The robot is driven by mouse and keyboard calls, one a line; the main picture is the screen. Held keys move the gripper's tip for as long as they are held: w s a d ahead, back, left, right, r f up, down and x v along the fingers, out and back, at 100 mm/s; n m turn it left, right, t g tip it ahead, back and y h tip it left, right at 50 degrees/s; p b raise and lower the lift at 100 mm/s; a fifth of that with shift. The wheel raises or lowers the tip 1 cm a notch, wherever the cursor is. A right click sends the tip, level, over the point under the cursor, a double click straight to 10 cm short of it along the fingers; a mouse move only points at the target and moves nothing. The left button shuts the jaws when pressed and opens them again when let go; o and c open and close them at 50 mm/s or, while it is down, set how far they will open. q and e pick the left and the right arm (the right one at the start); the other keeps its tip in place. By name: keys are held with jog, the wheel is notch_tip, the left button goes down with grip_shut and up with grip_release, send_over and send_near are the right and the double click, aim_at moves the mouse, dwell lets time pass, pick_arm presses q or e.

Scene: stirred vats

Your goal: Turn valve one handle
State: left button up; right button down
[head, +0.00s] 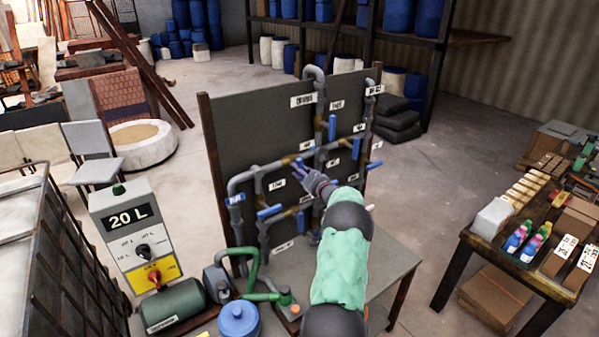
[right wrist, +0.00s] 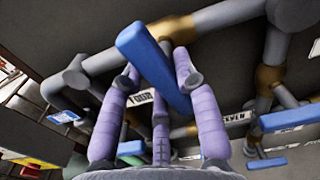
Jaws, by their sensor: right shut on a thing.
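My right gripper (head: 299,169) is at the pipe panel (head: 250,125), its arm reaching in from the bottom. In the right wrist view its purple fingers (right wrist: 157,72) are shut on a blue valve handle (right wrist: 143,50), which lies slantwise between them. This handle sits on a grey pipe with a brass-coloured fitting (right wrist: 172,28). In the head view the hand mostly hides it. The labels are too small or partly hidden to tell the valve's number. My left gripper is not in view.
Other blue handles are close by: one above right (head: 332,124), one lower left (head: 270,211), one at right (head: 374,165). A control box reading 20 L (head: 128,220) stands at left. A wooden table with bottles and boxes (head: 490,262) is at right.

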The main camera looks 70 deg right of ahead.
jog(key=shift+m, duration=0.9)
jog(key=c, duration=0.9)
grip_release()
jog(key=v, duration=1.2)
